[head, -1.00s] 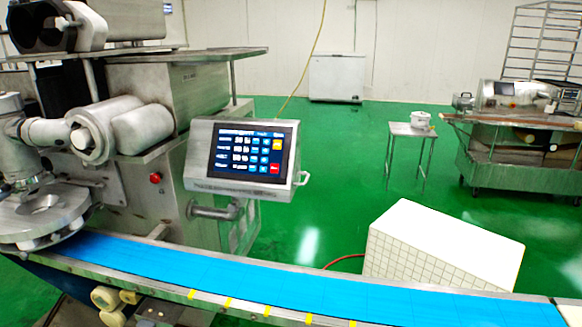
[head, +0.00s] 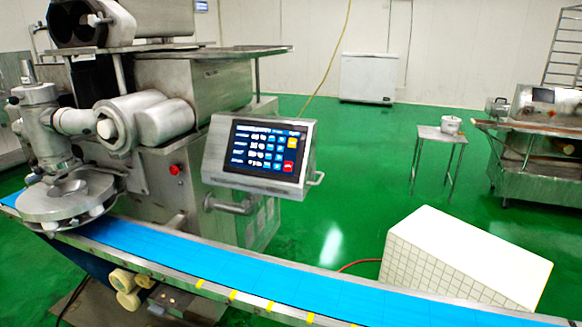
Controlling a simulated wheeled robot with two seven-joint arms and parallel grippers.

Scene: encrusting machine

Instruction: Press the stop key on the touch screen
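The touch screen (head: 262,153) is set in a grey metal box on an arm at the front of the encrusting machine (head: 190,120). Its display is lit, dark blue with rows of white text and several blue keys. A red key (head: 289,167) sits at the lower right of the display, and a yellow key (head: 293,143) is at the upper right. The lettering on the red key is too small to read. Neither of my grippers shows in the head view.
A blue conveyor belt (head: 250,276) runs across the front, below the screen. A white tiled block (head: 463,262) stands behind it at the right. A small table (head: 441,134) and another machine stand farther back. The green floor (head: 345,190) between is clear.

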